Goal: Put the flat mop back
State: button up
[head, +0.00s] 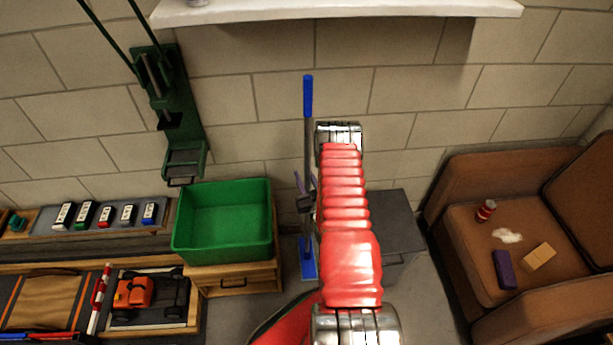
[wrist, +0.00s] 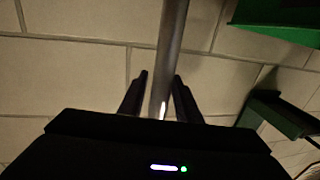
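The flat mop stands upright against the brick wall, with a blue grip (head: 308,96), a thin grey pole (head: 307,135) and a flat blue head (head: 308,262) on the floor. My gripper (head: 305,203) is at the pole's middle, partly hidden by my red arm. In the wrist view the pole (wrist: 172,45) runs between the two dark fingers of my gripper (wrist: 160,78). The fingers are apart, with a narrow gap showing on the pole's left side. The right finger looks very close to the pole; contact cannot be told.
A green bin (head: 222,225) sits on a wooden drawer unit (head: 236,278) left of the mop. A dark grey cabinet (head: 395,215) is to the right. A brown sofa (head: 470,240) holds several small items. A white shelf (head: 340,11) is above. Some floor (head: 425,300) is clear.

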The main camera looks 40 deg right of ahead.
jog(key=shift+o, duration=0.5)
jog(key=shift+f, duration=0.15)
jog(key=v, duration=1.3)
jog(key=shift+s+a, duration=0.15)
jog(key=shift+s, duration=0.2)
